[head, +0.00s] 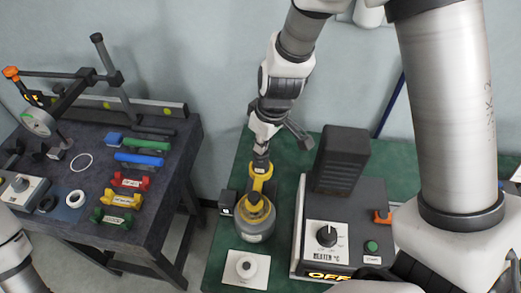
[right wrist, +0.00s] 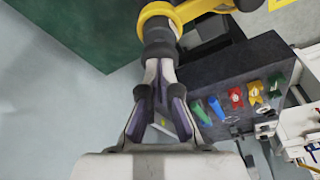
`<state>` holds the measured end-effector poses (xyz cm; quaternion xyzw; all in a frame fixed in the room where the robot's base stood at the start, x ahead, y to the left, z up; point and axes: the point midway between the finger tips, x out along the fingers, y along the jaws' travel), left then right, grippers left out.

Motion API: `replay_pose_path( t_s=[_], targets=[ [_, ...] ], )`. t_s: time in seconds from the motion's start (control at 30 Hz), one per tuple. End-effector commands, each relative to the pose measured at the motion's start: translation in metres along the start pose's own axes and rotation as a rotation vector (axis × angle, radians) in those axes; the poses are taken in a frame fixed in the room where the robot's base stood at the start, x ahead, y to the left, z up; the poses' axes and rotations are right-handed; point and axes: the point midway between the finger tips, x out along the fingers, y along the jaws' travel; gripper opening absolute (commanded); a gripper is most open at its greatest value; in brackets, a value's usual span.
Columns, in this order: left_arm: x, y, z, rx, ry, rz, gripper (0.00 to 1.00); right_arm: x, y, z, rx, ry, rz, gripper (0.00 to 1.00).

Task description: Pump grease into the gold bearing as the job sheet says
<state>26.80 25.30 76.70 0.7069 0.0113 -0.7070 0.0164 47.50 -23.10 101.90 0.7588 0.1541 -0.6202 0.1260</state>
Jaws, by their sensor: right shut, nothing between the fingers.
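A grease pump with a grey can (head: 254,234) and a yellow top and lever (head: 262,171) stands on the green bench. My right gripper (head: 261,151) is shut and empty, pointing down with its fingertips at the lever's dark end. In the right wrist view the closed fingers (right wrist: 159,66) meet at a dark part of the yellow lever (right wrist: 205,10); whether they touch it I cannot tell. A white card (head: 236,281) with a white round piece (head: 247,267) lies in front of the pump. I cannot pick out the gold bearing or any readable job sheet. My left gripper is out of view.
A heater box with a knob panel (head: 327,238) and an OFF display stands right of the pump. A small dark block (head: 227,201) is close on its left. The dark left table (head: 172,179) holds a gauge stand, rings and coloured blocks. A floor gap separates the tables.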

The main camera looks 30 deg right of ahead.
Motion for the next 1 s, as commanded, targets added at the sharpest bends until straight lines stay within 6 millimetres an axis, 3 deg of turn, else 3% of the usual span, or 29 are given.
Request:
replay_pose_path(
  t_s=[0.3,0.47,1.0],
  targets=[
    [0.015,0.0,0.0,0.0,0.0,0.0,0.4,0.015,0.0,0.003,0.0,-0.001,-0.001,0.0],
    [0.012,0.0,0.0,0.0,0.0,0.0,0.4,0.011,0.0,0.003,0.0,-0.001,-0.001,0.0],
    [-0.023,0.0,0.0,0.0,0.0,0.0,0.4,-0.029,0.0,-0.006,0.0,0.0,0.0,0.0]
  ],
)
